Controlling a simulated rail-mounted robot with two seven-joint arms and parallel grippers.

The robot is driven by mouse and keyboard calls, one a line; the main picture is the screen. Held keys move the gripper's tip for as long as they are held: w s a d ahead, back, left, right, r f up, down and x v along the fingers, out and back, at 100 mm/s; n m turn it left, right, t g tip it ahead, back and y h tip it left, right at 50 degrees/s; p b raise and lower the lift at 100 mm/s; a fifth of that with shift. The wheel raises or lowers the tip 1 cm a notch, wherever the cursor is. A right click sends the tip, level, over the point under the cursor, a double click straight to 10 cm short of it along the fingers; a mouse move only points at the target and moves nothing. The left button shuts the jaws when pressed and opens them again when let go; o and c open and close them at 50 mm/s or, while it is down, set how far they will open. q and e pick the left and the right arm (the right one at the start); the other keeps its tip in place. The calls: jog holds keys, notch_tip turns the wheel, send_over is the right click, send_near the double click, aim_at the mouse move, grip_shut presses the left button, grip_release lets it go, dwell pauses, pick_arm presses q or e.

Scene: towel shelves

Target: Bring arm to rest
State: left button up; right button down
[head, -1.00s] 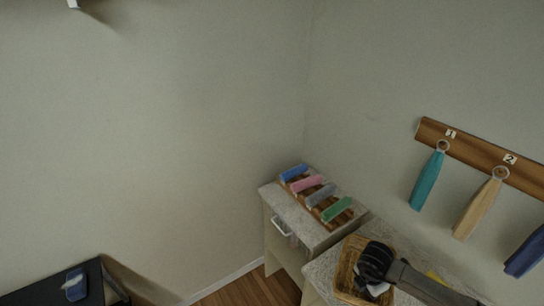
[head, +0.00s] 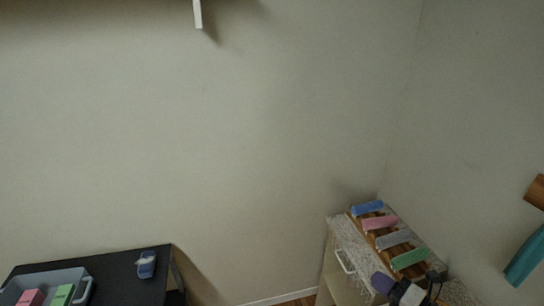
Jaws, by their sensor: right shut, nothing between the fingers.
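My right gripper (head: 408,292) shows at the bottom right edge of the head view, in front of the speckled counter (head: 345,235). It is shut and empty, and its arm is cut off by the frame. It is below the green rolled towel, apart from it as far as I can tell. My left gripper is not in view.
A wooden rack (head: 425,272) on the counter holds blue (head: 367,208), pink (head: 380,222), grey (head: 394,239) and green (head: 409,258) rolled towels. A teal towel (head: 524,259) hangs at right. A black table (head: 110,264) at left bears a grey bin (head: 50,278) and a blue item (head: 146,264).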

jog(key=s+d+r+m+t+h, duration=0.2)
jog(key=d+r+m+t+h, duration=0.5)
jog(key=r+m+h, duration=0.65)
jog(key=s+a+f+m+g+h, duration=0.1)
jog(key=s+f+m+g+h, duration=0.15)
jog(key=f+m+g, duration=0.35)
jog(key=s+f+m+g+h, duration=0.1)
jog(key=s+f+m+g, duration=0.25)
jog(key=f, duration=0.45)
jog(key=s+a+f+m+g+y, duration=0.1)
jog(key=s+a+f+g+y, duration=0.2)
jog(key=s+a+f, duration=0.45)
jog(key=s+a+f+m+g+y, duration=0.1)
jog(key=s+a+f+g+y, duration=0.3)
jog(key=s, duration=0.6)
jog(key=s+a+f+m+g+y, duration=0.1)
jog(key=s+a+f+g, duration=0.15)
jog(key=s+f, duration=0.5)
notch_tip(320, 180, up, 15)
jog(key=t+p, duration=0.1)
jog(key=p, duration=1.3)
jog(key=shift+s+a, duration=0.2)
jog(key=shift+s, duration=0.1)
